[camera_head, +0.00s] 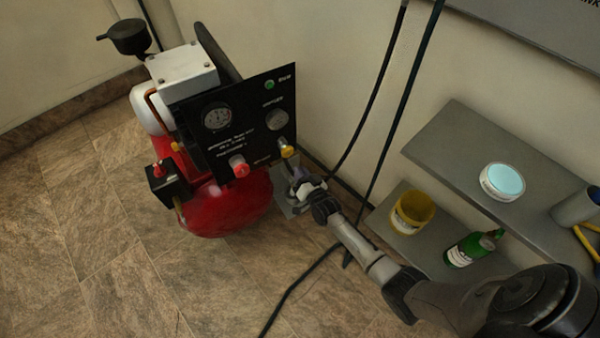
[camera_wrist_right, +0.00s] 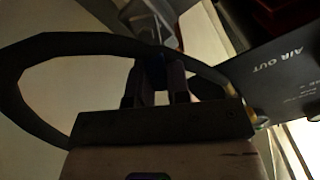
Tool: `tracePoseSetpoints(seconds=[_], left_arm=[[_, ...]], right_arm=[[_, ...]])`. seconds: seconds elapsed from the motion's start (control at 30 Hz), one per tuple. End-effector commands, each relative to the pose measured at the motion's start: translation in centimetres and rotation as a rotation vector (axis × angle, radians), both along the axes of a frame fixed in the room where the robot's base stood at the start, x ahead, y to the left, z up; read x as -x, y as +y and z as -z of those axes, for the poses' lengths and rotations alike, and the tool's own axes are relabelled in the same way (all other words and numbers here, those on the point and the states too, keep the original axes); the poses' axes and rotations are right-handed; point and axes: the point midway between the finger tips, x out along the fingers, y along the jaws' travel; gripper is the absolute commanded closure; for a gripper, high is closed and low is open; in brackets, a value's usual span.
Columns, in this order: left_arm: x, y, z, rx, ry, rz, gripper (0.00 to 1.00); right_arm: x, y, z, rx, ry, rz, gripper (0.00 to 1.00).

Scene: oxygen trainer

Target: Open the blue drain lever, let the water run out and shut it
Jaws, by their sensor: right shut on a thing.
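The red compressor (camera_head: 228,203) stands on the tiled floor with a black gauge panel (camera_head: 240,128) on it. My right gripper (camera_head: 298,184) is beside the panel's lower right edge. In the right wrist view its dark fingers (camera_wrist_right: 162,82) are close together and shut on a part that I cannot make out. A grey metal piece (camera_wrist_right: 145,18) shows just beyond the fingertips. I cannot pick out the blue drain lever; the gripper may hide it. No running water shows. My left gripper is not in view.
A black hose (camera_wrist_right: 35,55) loops around the fingers in the wrist view. Grey shelves (camera_head: 455,150) at the right hold a white tub (camera_head: 502,182), a yellow cup (camera_head: 412,213) and a green bottle (camera_head: 472,249). Black cables (camera_head: 385,125) hang along the wall.

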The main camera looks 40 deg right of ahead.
Motion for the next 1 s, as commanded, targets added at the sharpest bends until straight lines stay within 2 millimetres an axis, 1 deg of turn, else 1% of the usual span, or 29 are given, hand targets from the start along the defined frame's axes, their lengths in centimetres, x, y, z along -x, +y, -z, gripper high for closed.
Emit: tracePoseSetpoints(seconds=[0.27,0.57,1.0], left_arm=[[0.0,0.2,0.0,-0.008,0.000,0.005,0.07],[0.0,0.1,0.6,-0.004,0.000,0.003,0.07],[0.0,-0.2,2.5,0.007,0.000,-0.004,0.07]], right_arm=[[0.1,-0.6,0.4,-0.130,-0.022,0.000,1.00],[0.3,-1.4,1.4,-0.402,-0.069,-0.001,1.00],[0.4,-2.2,3.1,-0.790,-0.138,-0.001,1.00]])
